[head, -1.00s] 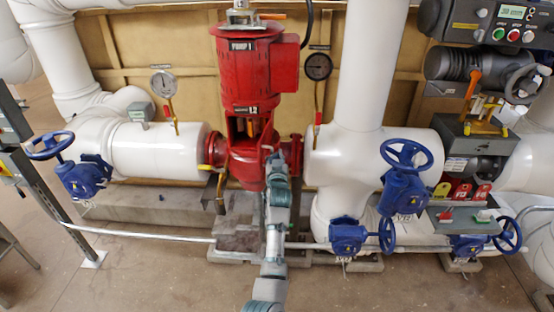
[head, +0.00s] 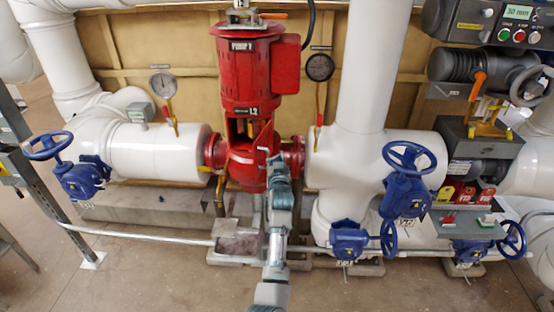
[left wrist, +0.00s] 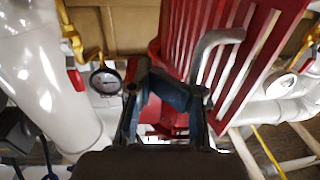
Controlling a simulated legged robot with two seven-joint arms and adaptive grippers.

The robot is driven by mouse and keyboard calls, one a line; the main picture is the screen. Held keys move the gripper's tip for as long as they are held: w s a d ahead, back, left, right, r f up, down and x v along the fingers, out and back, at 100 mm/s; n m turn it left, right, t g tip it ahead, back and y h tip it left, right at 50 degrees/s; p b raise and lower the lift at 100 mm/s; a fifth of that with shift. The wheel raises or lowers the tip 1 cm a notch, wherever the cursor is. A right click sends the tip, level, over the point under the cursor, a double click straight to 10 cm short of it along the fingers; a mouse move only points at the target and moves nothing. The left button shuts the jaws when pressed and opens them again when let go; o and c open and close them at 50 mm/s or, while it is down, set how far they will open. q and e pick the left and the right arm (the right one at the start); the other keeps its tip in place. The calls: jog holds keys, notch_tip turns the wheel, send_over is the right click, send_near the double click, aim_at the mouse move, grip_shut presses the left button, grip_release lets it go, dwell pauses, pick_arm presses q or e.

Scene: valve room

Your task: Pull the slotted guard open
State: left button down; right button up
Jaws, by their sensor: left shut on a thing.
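The slotted guard (left wrist: 246,62) is a red panel with long parallel slots, filling the upper right of the left wrist view. A bent grey metal handle (left wrist: 208,42) stands out in front of it. The handle shows small in the head view (head: 263,151), low on the red pump (head: 250,75). My left gripper (left wrist: 172,92) is shut on the handle's lower part; the fingers hide the exact contact. In the head view my left gripper (head: 276,162) is in front of the pump's lower body, and the guard's slots cannot be made out. My right gripper is not in view.
White pipes (head: 160,150) run to both sides of the pump. Blue handwheel valves (head: 405,185) stand to the right and another (head: 80,175) to the left. A thin grey conduit (head: 140,235) crosses low in front. The floor at the front is clear.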

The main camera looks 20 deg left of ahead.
pick_arm(q)
jog(key=shift+a, duration=0.15)
dwell(0.3)
jog(key=c, duration=1.5)
grip_release()
jog(key=v, duration=1.2)
